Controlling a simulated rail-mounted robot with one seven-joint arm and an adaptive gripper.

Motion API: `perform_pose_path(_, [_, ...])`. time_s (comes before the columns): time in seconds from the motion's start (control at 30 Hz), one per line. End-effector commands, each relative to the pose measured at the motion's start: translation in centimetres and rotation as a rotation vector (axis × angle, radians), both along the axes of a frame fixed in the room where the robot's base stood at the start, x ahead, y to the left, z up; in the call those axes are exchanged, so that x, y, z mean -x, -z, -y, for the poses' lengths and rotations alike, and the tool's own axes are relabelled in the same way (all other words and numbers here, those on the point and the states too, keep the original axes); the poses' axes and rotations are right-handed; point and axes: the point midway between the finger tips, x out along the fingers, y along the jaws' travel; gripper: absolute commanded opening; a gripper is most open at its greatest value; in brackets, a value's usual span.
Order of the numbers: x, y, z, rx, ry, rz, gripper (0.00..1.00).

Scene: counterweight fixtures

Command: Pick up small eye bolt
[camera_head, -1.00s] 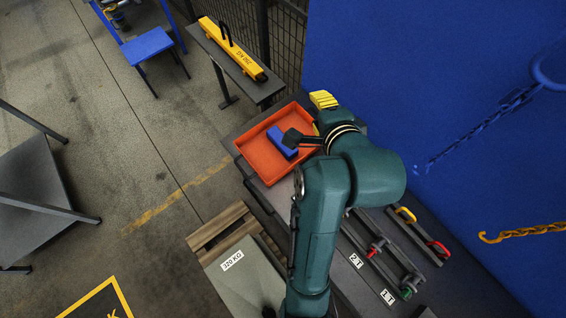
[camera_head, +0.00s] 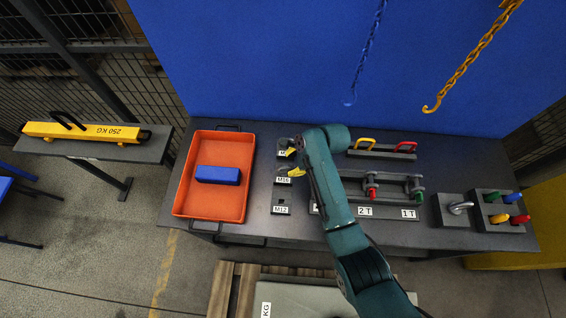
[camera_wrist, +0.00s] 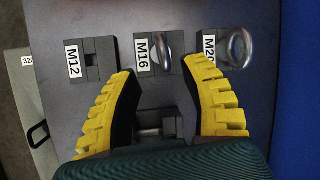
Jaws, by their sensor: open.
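My gripper (camera_wrist: 163,68) is open, its yellow fingers spread and nothing held. In the head view it (camera_head: 293,163) hangs over the eye bolt holders beside the orange tray. In the wrist view, the M16 holder (camera_wrist: 143,66) carries a steel eye bolt (camera_wrist: 163,52), its ring just beyond and between the fingertips. The M20 holder (camera_wrist: 207,68) carries a larger eye bolt (camera_wrist: 239,48), right of the right fingertip. The M12 holder (camera_wrist: 104,51), left of the left fingertip, shows a dark empty slot and no eye bolt. The fingers partly hide the holders in the head view.
The orange tray (camera_head: 240,150) holds a blue block (camera_head: 218,175) at left. A shackle rack (camera_head: 398,205) lies right of the holders, and a grey metal fitting (camera_wrist: 150,130) shows between the fingers. Chains (camera_head: 470,60) hang at the back. The front right has colored-pin blocks (camera_head: 500,212).

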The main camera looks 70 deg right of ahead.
Motion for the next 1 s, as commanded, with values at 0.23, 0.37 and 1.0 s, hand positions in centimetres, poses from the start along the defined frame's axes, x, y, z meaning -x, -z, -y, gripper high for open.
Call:
perform_pose_path(0.23, [-1.3,2.7,0.2,0.0,-0.001,0.0,0.45])
perform_pose_path(0.37, [-2.4,4.9,0.4,-0.001,-0.002,-0.001,0.45])
perform_pose_path(1.0, [-3.0,6.0,0.4,0.002,0.0,0.001,0.0])
